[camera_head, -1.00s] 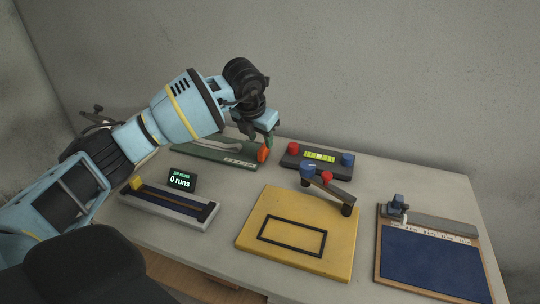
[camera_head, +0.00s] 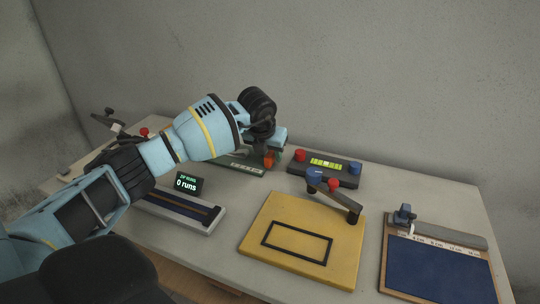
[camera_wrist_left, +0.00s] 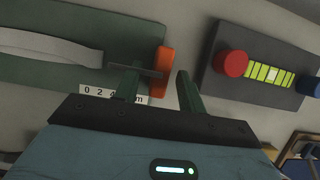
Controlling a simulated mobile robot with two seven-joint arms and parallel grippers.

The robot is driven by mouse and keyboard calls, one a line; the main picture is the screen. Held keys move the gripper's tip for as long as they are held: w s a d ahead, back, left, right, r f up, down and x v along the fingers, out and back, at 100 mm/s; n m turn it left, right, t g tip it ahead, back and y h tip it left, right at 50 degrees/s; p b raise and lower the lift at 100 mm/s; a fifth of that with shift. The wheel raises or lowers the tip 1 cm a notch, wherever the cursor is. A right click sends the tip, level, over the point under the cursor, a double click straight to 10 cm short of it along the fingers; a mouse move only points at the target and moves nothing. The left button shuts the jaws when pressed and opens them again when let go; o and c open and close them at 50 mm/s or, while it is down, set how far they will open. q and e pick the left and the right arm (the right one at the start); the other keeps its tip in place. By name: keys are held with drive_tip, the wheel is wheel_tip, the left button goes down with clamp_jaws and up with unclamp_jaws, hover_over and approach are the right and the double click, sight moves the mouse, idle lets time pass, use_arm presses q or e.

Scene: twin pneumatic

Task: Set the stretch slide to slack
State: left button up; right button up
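The stretch slide is a dark green board (camera_head: 232,167) with a pale band, a number scale and an orange block at its right end. In the left wrist view the board (camera_wrist_left: 40,78), the pale band (camera_wrist_left: 45,47), the orange block (camera_wrist_left: 164,65) and the scale (camera_wrist_left: 105,92) show. My left gripper (camera_wrist_left: 160,88) is open, its two fingers on either side of the orange block in that view; I cannot tell whether they touch it. In the head view the arm and hand cover much of the slide, and the orange block (camera_head: 269,160) shows only partly. My right gripper is not in view.
A dark box with red and blue knobs (camera_head: 325,169) stands close to the right of the slide. A yellow board (camera_head: 258,246) with a lever, a blue clipboard (camera_head: 440,270), a grey rail unit (camera_head: 190,218) and a "0 runs" display (camera_head: 187,184) share the table.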

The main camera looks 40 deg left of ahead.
sight(258, 158)
use_arm(q)
drive_tip(key=shift+w+f, duration=0.15)
drive_tip(key=shift+f, duration=0.3)
clamp_jaws()
drive_tip(key=shift+a, duration=0.15)
drive_tip(key=a, duration=0.2)
drive_tip(key=s+a, duration=0.1)
drive_tip(key=a, duration=0.1)
drive_tip(key=shift+a, duration=0.15)
unclamp_jaws()
